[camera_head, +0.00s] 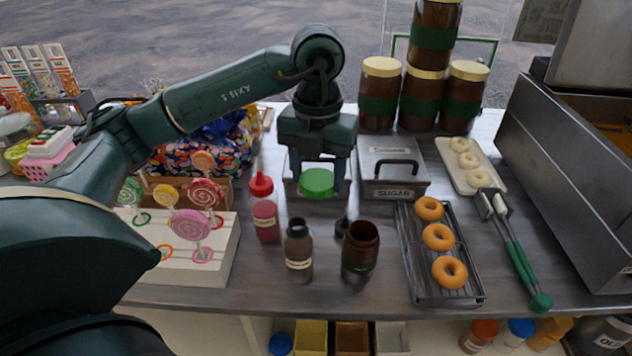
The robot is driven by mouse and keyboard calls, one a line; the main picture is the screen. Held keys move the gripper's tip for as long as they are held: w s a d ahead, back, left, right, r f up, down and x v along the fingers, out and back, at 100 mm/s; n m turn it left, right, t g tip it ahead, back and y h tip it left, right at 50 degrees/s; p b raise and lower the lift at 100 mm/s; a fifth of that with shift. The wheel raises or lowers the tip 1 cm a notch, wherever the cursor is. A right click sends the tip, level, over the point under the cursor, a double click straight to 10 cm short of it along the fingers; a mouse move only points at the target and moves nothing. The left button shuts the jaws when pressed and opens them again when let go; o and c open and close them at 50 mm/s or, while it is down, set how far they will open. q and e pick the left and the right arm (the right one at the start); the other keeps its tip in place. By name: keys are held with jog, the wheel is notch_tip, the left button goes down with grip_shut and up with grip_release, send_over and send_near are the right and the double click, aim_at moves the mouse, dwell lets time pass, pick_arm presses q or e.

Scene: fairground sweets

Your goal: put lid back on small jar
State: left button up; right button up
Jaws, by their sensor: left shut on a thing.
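A small brown jar (359,252) with a green label stands upright and open on the metal counter, near the front edge. My left gripper (318,184) is shut on a round green lid (316,183). It holds the lid above the counter, behind and to the left of the jar and apart from it. The fingers are on either side of the lid. My right gripper is not in view.
A brown bottle (299,251) and a red squeeze bottle (264,207) stand left of the jar. A small dark object (342,227) lies behind it. A doughnut rack (462,292) is on the right, a lollipop stand (190,265) on the left, a sugar box (393,186) behind.

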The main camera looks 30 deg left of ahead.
pick_arm(q)
jog(key=m, duration=0.1)
jog(key=r+m, duration=0.1)
jog(key=m, duration=0.1)
jog(key=shift+s+d, duration=0.15)
jog(key=shift+d, duration=0.2)
jog(key=m, duration=0.2)
jog(key=shift+s+d+m, duration=0.1)
jog(key=shift+d+m, duration=0.15)
jog(key=shift+m, duration=0.15)
jog(key=m, duration=0.3)
jog(key=shift+d+f+b, duration=0.25)
jog(key=shift+b, duration=0.15)
jog(key=m, duration=0.3)
jog(key=d+m, duration=0.1)
jog(key=m, duration=0.1)
jog(key=shift+s+f, duration=0.25)
jog(key=d+m, duration=0.1)
jog(key=m, duration=0.7)
jog(key=s+d+f+m+b, duration=0.1)
jog(key=m, duration=0.7)
jog(key=s+d+f+m+b, duration=0.1)
jog(key=d+m, duration=0.1)
jog(key=m, duration=0.7)
jog(key=shift+s, duration=0.1)
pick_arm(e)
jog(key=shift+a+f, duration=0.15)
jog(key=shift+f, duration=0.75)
